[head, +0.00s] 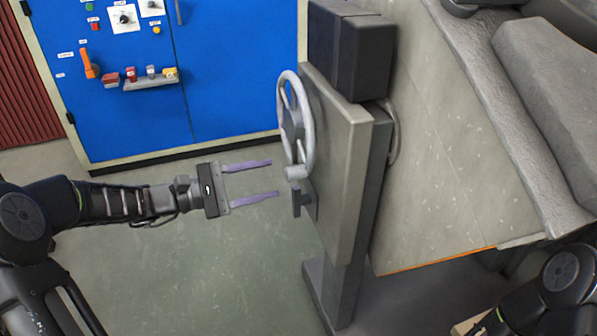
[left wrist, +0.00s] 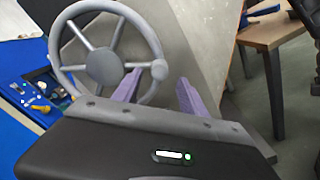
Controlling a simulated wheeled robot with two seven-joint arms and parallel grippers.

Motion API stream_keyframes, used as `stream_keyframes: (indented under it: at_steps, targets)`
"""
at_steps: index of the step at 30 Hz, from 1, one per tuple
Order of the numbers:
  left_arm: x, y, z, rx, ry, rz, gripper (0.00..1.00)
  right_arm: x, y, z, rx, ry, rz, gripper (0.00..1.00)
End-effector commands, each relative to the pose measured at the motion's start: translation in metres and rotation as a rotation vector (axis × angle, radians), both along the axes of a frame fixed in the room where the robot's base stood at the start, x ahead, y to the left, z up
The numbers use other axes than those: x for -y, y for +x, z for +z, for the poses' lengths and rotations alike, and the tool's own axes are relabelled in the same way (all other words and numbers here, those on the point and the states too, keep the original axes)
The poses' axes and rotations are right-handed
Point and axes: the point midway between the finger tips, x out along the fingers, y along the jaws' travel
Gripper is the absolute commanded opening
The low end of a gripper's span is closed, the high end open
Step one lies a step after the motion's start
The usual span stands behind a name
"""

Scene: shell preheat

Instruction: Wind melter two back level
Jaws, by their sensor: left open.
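A grey spoked handwheel (head: 307,112) stands on the left face of a grey post-mounted panel (head: 345,160). It shows in the left wrist view (left wrist: 103,64) with a round knob (left wrist: 159,69) on its rim. In the head view the knob (head: 297,173) is at the wheel's bottom. My left gripper (head: 276,179) is open and empty, its two purple fingers pointing at the knob, a short way left of it. In the left wrist view the fingers (left wrist: 157,90) are on both sides of the knob's direction; contact is not visible. The melter's tilt cannot be told for certain. My right gripper is not in view.
A large grey tilted body (head: 440,140) fills the right behind the panel. A small dark bracket (head: 302,198) sits below the wheel. A blue control cabinet (head: 225,70) with switches stands at the back. The green floor (head: 200,270) is clear.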

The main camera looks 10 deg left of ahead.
Motion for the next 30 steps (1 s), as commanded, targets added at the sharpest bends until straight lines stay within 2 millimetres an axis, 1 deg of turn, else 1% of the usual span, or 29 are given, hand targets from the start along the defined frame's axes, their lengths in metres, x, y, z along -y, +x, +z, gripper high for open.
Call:
stream_keyframes:
  at_steps: [5,12,16,21,27,30]
  targets:
    - [0.014,0.008,0.000,0.002,-0.001,-0.003,0.50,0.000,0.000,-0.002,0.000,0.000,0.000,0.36]
    - [0.045,0.028,0.000,0.002,-0.001,-0.003,0.50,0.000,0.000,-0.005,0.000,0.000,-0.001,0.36]
    - [0.059,0.036,-0.001,0.000,-0.001,-0.002,0.50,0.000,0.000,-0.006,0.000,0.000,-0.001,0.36]
    - [0.065,0.041,0.000,0.000,-0.001,-0.001,0.50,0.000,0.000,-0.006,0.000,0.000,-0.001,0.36]
    - [0.065,0.041,0.000,0.000,0.000,0.000,0.50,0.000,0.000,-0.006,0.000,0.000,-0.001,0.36]
    - [0.065,0.041,0.000,0.000,0.000,0.000,0.43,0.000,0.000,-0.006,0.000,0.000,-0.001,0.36]
